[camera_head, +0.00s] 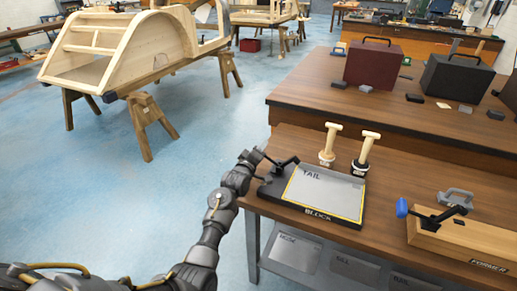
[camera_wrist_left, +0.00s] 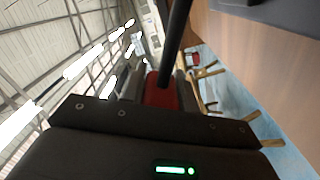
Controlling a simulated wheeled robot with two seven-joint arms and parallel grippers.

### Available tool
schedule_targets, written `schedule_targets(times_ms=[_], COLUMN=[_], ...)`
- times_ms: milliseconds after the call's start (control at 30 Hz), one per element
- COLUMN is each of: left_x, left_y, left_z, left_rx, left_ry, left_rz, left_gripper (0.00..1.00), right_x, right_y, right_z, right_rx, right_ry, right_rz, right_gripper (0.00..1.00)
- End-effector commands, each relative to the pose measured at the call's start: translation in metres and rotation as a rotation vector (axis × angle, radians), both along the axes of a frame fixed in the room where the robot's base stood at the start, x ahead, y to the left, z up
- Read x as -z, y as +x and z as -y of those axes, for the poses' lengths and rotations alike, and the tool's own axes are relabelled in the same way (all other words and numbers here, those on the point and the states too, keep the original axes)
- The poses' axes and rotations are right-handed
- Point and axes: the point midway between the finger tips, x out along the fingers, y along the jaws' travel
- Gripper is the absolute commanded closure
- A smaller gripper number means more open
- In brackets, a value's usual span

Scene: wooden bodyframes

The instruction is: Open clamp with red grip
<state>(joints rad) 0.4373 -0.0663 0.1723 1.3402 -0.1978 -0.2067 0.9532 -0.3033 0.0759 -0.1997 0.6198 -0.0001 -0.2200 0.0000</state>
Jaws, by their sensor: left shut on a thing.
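The clamp with the red grip (camera_wrist_left: 161,94) stands at the left edge of the board marked TAIL and BLOCK (camera_head: 316,213). In the head view its black lever (camera_head: 284,162) slants up over the board's left back corner, and its grip is hidden by my gripper. My left gripper (camera_head: 259,157) is at the outer end of that lever. In the left wrist view the red grip sits at the jaws, with a dark bar running up from it, and my left gripper is shut on it. My right gripper is not in view.
A second clamp with a blue grip (camera_head: 402,208) is on the wooden FORMER block (camera_head: 460,240) to the right. Two wooden-handled tools (camera_head: 328,146) stand behind the board. A raised shelf with dark red (camera_head: 373,65) and black (camera_head: 455,80) cases is behind. Open blue floor lies left of the bench.

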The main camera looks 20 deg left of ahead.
Motion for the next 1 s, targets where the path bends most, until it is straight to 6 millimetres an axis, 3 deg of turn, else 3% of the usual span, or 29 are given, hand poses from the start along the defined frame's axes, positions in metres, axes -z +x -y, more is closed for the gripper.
schedule_targets(times_ms=[33,533,567,700,1000], left_x=[0.0081,0.0127,0.0129,0.0112,0.0081], left_y=[-0.0016,-0.0026,-0.0027,-0.0023,-0.0030], left_z=[-0.0015,-0.0021,-0.0020,-0.0019,-0.0021], left_rx=[-0.001,0.000,0.000,0.000,-0.001], left_ry=[0.005,0.008,0.008,0.007,0.005], left_rz=[-0.012,-0.018,-0.018,-0.015,-0.010], left_gripper=[1.00,1.00,0.68,0.49,0.49], right_x=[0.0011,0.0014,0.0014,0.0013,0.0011], right_y=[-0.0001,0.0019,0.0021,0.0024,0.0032], right_z=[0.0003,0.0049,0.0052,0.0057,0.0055], right_rx=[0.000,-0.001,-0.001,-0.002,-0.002], right_ry=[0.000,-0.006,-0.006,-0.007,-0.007], right_rz=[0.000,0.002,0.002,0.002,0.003], right_gripper=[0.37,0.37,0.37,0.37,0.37])
